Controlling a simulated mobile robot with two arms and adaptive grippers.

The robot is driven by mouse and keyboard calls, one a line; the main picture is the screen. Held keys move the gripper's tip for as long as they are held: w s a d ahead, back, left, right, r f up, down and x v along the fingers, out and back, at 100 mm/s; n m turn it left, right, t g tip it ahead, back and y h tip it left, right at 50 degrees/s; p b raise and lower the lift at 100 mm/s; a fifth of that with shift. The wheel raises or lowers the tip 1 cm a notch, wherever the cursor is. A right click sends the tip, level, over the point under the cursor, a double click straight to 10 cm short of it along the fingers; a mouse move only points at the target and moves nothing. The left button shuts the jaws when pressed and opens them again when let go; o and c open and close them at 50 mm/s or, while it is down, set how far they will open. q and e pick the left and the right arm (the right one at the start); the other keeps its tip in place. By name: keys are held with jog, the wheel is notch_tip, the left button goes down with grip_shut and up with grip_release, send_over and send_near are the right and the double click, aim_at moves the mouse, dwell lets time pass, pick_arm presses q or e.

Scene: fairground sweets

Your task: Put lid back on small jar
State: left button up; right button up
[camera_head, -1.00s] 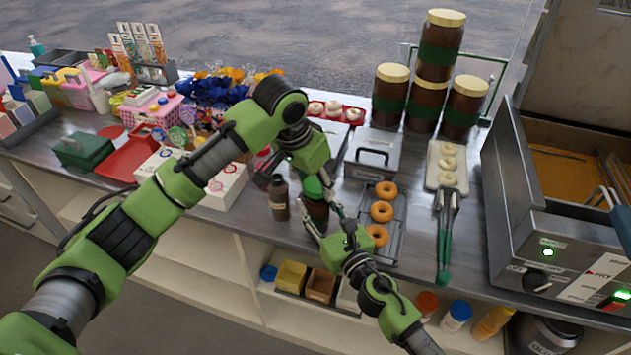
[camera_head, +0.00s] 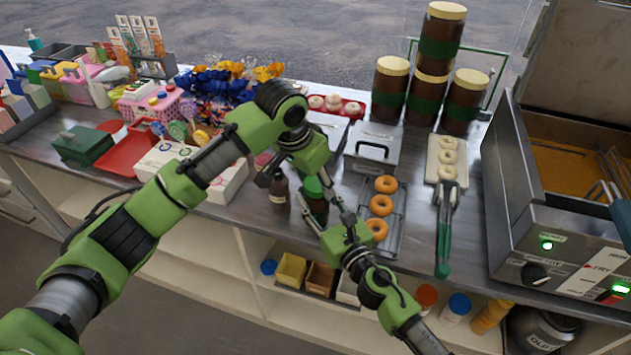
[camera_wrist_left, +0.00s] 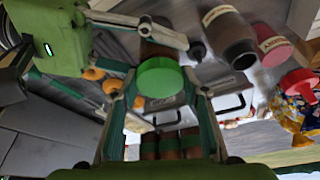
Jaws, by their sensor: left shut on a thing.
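The small jar (camera_head: 318,209) is dark brown and stands near the counter's front edge, partly hidden by my grippers. The green lid (camera_head: 312,187) is right above its mouth; it shows as a green disc in the left wrist view (camera_wrist_left: 158,77). I cannot tell whether the lid touches the jar. My left gripper (camera_wrist_left: 160,90) is shut on the lid, a finger on each side. My right gripper (camera_head: 328,217) has its fingers at the jar's sides, low and from the front. Whether they press on the jar is hidden.
A dark bottle (camera_head: 279,188) stands close to the jar's left. A rack of doughnuts (camera_head: 396,222) is close on the right, with tongs (camera_head: 445,225) beyond it. Large brown jars (camera_head: 389,88) stand behind, a fryer (camera_head: 540,235) at the right.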

pick_arm(q)
jog(key=shift+f, duration=0.6)
jog(key=m+g+h, duration=0.1)
jog(key=m, duration=0.3)
jog(key=shift+w+a+m, duration=0.1)
jog(key=shift+w+m, duration=0.05)
jog(key=shift+m, duration=0.25)
jog(key=m+g, duration=0.1)
jog(key=m, duration=0.2)
jog(key=m+g, duration=0.1)
jog(key=m, duration=0.2)
jog(key=shift+w, duration=0.15)
jog(key=m, duration=0.2)
jog(key=m+g, duration=0.1)
jog(key=m, duration=0.1)
jog(key=shift+w+m+g, duration=0.15)
jog(key=shift+m+g, duration=0.45)
jog(key=shift+m, duration=0.4)
jog(key=o, duration=0.7)
